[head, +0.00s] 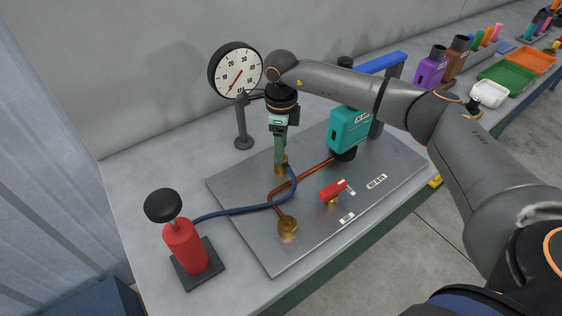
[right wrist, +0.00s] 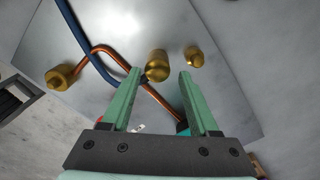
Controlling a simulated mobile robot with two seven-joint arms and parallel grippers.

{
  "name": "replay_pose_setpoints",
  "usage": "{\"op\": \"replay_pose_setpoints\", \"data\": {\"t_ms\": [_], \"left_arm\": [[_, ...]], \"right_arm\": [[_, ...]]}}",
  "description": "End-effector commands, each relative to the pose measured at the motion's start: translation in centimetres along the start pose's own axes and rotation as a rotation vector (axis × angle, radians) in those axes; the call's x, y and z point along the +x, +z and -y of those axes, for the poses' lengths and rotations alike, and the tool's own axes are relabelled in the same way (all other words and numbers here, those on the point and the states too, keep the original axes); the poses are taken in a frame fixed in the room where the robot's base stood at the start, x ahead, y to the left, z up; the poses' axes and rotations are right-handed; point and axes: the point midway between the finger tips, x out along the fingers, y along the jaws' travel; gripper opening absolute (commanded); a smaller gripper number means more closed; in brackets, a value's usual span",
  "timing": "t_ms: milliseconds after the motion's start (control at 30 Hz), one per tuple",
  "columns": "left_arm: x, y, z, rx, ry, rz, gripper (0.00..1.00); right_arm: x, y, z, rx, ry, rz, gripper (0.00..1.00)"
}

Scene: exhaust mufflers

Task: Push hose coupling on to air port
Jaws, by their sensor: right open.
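A brass hose coupling (right wrist: 158,66) with a blue hose (right wrist: 82,45) at its side shows between my right fingertips (right wrist: 159,71) in the right wrist view. The fingers are open, with gaps on both sides of it. In the head view my right gripper (head: 279,168) points down over the back of the metal plate and hides most of the coupling. A smaller brass fitting (right wrist: 194,57) stands just right of the coupling in the wrist view. Another brass fitting (head: 288,227), on the copper pipe, stands near the plate's front. I cannot tell which fitting is the air port. My left gripper is not in view.
The blue hose runs to a red pump (head: 186,247) at the left. A dial gauge (head: 236,71) stands behind the metal plate (head: 240,205). A teal unit (head: 348,128) and a red-handled valve (head: 333,190) are to the right. Bins and bottles stand at the far right.

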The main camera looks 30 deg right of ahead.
Motion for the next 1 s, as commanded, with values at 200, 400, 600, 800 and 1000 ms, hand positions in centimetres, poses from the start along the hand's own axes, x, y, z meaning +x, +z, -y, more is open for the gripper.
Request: {"op": "replay_pose_setpoints", "data": {"t_ms": [200,400,600,800,1000], "left_arm": [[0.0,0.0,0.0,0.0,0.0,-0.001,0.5],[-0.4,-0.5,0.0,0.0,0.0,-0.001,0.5],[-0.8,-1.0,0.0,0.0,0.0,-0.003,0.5],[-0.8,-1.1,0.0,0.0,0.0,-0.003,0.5],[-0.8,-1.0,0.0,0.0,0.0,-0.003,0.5]], "right_arm": [[0.0,0.0,0.0,0.0,0.0,0.001,0.61],[1.3,-0.1,-0.2,0.0,0.003,-0.003,0.61],[4.4,-0.1,-0.4,0.0,0.002,-0.001,0.61],[5.2,-0.1,-0.3,0.0,0.0,0.001,0.61],[5.2,-0.1,-0.3,0.0,0.0,0.001,0.61]]}}
